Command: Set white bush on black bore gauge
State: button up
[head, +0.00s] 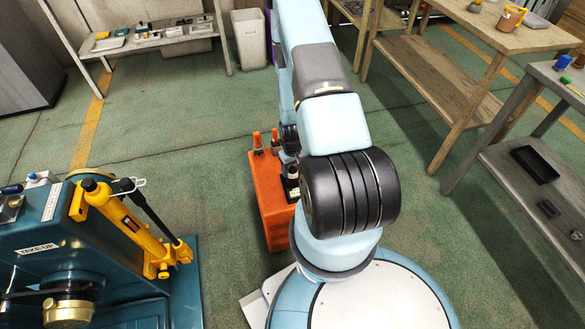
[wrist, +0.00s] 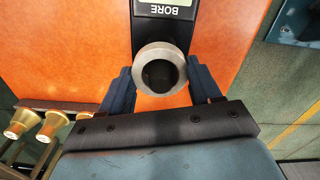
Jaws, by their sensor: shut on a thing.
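The white bush (wrist: 141,72) is a pale ring with a dark hole, seen from above in the wrist view. My gripper (wrist: 160,78) is shut on it, one dark finger at each side. The black bore gauge (wrist: 146,10), with an upside-down "BORE" label and a pale display, lies just beyond. The bush overlaps the near end of the gauge. I cannot tell whether the bush touches the gauge or hangs above it. In the head view the gauge is a small dark shape on the orange cabinet (head: 269,200), partly hidden by my arm.
Orange-handled tools (head: 257,139) stand at the cabinet's back. A teal take-up machine (head: 40,245) with a yellow arm (head: 115,212) stands at left. Wooden benches (head: 440,88) and a grey shelf unit (head: 530,180) stand at right. A pale bin (head: 249,40) is behind. Green floor lies between.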

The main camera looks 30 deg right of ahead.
jog(key=o, duration=1.3)
jog(key=shift+c, duration=0.2)
jog(key=shift+r, duration=5)
jog(key=shift+r, duration=0.1)
